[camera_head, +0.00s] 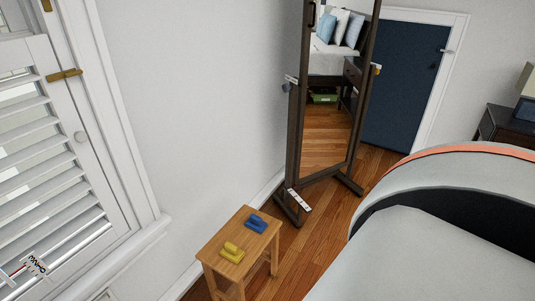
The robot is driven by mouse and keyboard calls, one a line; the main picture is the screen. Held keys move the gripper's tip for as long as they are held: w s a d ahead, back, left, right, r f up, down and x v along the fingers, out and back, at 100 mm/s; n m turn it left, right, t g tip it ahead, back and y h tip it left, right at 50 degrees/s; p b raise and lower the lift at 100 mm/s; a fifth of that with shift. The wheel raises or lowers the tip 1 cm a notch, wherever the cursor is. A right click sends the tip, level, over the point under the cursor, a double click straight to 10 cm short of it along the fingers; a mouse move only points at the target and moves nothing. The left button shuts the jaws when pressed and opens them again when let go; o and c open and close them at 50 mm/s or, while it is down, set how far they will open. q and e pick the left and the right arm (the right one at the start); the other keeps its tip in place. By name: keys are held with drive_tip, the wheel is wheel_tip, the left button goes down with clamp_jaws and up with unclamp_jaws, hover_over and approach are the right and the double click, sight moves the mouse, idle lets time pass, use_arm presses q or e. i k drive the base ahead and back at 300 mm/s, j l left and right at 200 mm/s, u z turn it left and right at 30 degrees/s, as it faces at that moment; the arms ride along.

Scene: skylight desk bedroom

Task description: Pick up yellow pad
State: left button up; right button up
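The yellow pad (232,254) lies on the top of a small wooden stool (213,252), towards its near left side. It is small and flat, with a raised part on top. A blue pad (256,225) of like shape lies on the same stool, farther back and to the right, apart from the yellow one. Nothing covers either pad.
A dark-framed standing mirror (326,130) stands behind the stool. A wall and a louvred shutter (45,160) are at left. Wooden floor (315,245) is clear right of the stool.

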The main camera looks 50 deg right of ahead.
sight(232, 252)
drive_tip(key=z, duration=1.25)
